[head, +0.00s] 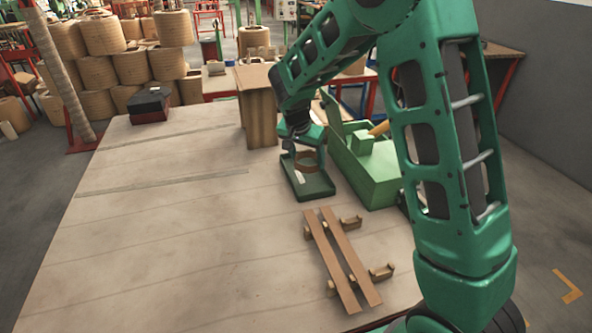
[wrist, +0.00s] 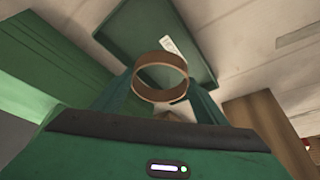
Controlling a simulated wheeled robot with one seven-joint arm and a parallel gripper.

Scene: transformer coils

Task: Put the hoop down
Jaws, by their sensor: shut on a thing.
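The hoop is a thin brown ring (wrist: 160,97), seen in the wrist view between the two green fingers of my gripper (wrist: 163,100). My gripper is shut on it. In the head view my gripper (head: 306,152) holds the hoop (head: 306,167) at a shallow dark green tray (head: 318,191). The tray shows behind the hoop in the wrist view (wrist: 130,40), with a white label in it. I cannot tell whether the hoop touches the tray floor. No other thing shows inside the tray.
A green box (head: 372,182) stands close to the right of the tray. A wooden block (head: 259,110) stands behind it. Two brown slats (head: 335,262) lie on small wooden supports in front. A dark red-and-black box (head: 149,106) sits far left. The table's left and middle (head: 170,230) are clear.

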